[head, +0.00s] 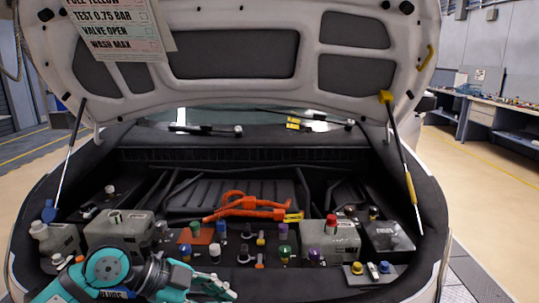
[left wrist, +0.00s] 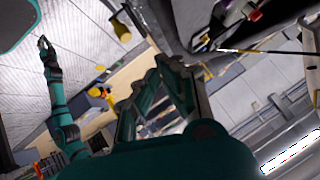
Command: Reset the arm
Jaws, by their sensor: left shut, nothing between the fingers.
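My left arm comes in at the lower left of the head view, over the front edge of the engine bay. Its teal gripper (head: 222,288) is low at the bottom edge, in front of the caps. In the left wrist view the fingers of my left gripper (left wrist: 170,66) are shut with nothing held. A second teal arm, which looks like my right one, stands at the left of that view. Its gripper (left wrist: 44,42) is small there, and I cannot tell its jaw state. The right arm does not show in the head view.
The raised hood (head: 235,52) hangs over the bay, held by struts at left (head: 70,155) and right (head: 402,155). Grey reservoirs (head: 118,232), an orange cable (head: 245,205) and several coloured caps crowd the bay. A workbench (head: 490,115) stands far right.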

